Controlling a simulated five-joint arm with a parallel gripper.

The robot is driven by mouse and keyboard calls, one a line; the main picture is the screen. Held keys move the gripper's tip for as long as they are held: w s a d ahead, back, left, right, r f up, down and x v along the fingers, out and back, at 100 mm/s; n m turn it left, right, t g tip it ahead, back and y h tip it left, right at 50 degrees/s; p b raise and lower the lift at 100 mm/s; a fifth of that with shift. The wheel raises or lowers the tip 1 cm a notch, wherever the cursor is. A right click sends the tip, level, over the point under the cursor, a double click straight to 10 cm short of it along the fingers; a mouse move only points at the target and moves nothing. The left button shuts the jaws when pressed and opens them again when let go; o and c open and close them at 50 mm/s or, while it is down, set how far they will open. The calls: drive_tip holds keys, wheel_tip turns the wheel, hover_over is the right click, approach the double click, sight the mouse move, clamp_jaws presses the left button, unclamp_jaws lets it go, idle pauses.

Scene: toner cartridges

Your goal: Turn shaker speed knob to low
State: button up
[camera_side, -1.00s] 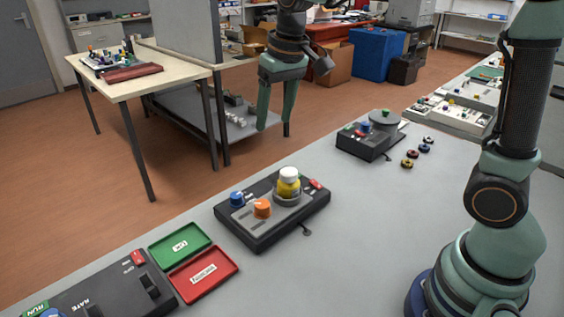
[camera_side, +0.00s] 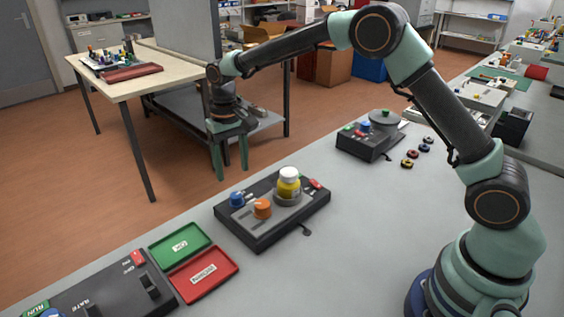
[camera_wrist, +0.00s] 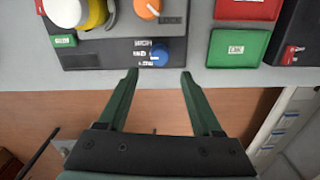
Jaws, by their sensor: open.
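The shaker is a black box (camera_side: 252,232) on the grey table in the side view. A blue knob (camera_side: 237,199) sits at its left end, with an orange knob (camera_side: 262,208) and a white-capped yellow bottle (camera_side: 289,186) beside it. In the wrist view the blue knob (camera_wrist: 149,51) has HIGH and LOW labels; its pointer direction is too small to tell. My gripper (camera_side: 231,173) is open and empty, raised above the blue knob's end of the shaker. In the wrist view the gripper (camera_wrist: 157,75) has its fingertips apart, just short of the knob, not touching it.
A green tray (camera_side: 180,246) and a red tray (camera_side: 203,275) lie left of the shaker. A black control box (camera_side: 105,297) is at the front left. Another black device (camera_side: 364,142) stands at the back right, near several small rings (camera_side: 407,163).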

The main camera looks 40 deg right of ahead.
sight(236, 195)
wheel_tip(236, 195, down, 8)
drive_tip(key=shift+r, duration=0.15)
idle(0.3)
clamp_jaws()
